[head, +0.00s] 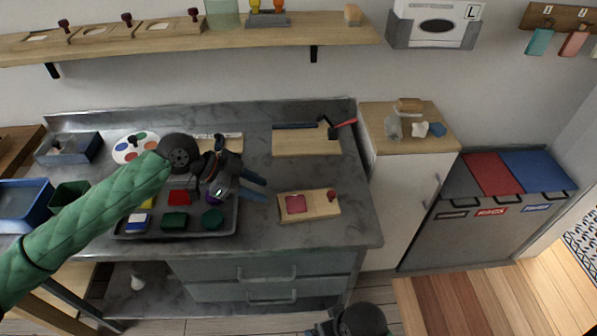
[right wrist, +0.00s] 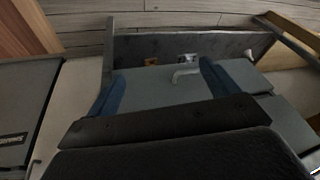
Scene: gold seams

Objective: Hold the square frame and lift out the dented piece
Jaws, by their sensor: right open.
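A light wooden board (head: 316,208) lies on the grey counter, right of the dark tray. A pink-red square piece (head: 296,204) sits in its left part and a dark red knob (head: 331,195) stands at its right end. I cannot tell whether the piece is dented. My left gripper (head: 258,188) is over the tray's right side, up and left of the board. Its two blue fingers are apart with nothing visible between them. My right gripper (right wrist: 162,88) is open and empty in the right wrist view, with a grey drawer front and its handle (right wrist: 185,74) beyond.
The dark tray (head: 180,234) holds several coloured blocks. A second wooden board (head: 300,143) with a red-handled tool lies at the back. Blue (head: 25,200) and green containers stand at the left. A shelf (head: 250,41) runs along the wall. The counter's front right is clear.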

